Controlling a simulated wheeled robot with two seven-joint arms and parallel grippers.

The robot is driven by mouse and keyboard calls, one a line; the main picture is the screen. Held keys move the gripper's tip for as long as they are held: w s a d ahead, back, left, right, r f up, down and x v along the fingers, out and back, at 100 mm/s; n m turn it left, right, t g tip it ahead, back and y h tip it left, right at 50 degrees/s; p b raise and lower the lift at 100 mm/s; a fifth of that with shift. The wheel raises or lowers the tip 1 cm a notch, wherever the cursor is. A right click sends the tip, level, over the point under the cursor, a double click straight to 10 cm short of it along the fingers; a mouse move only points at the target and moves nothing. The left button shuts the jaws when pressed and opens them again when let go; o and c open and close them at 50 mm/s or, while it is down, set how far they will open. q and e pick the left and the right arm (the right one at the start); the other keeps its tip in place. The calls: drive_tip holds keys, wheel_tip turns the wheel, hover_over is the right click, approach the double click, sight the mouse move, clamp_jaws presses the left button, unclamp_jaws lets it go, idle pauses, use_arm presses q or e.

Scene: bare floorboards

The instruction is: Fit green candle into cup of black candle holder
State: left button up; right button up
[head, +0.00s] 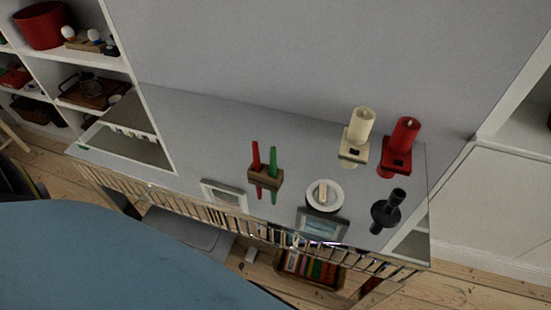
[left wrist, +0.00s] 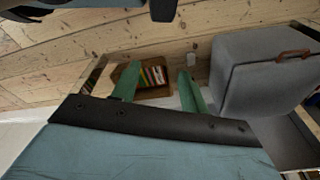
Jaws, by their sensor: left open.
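The green candle (head: 273,159) stands upright beside a red candle (head: 256,157) in a small wooden block (head: 266,178) on the grey, glossy cabinet top. My right gripper is in neither view.
A white dish (head: 324,196), a cream candle (head: 361,124) and a red candle on a red holder (head: 397,161) stand near the black holder. A grey suitcase (left wrist: 262,75) stands below.

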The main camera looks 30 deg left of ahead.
use_arm(q)
drive_tip(key=w+r+p, duration=0.1)
drive_tip(key=w+r, duration=0.4)
drive_tip(key=r, duration=0.4)
wheel_tip(320, 180, up, 35)
drive_tip(key=n+g+p, duration=0.2)
drive_tip(key=n+p, duration=0.2)
drive_tip(key=n, duration=0.9)
hover_over(273, 160)
drive_tip(key=shift+w+r, duration=0.15)
drive_tip(key=shift+w, duration=0.2)
drive_tip(key=shift+w+a, duration=0.1)
drive_tip(key=shift+a, duration=0.15)
wheel_tip(273, 160, down, 13)
drive_tip(key=shift+r+b, duration=0.1)
drive_tip(key=shift+b, duration=0.7)
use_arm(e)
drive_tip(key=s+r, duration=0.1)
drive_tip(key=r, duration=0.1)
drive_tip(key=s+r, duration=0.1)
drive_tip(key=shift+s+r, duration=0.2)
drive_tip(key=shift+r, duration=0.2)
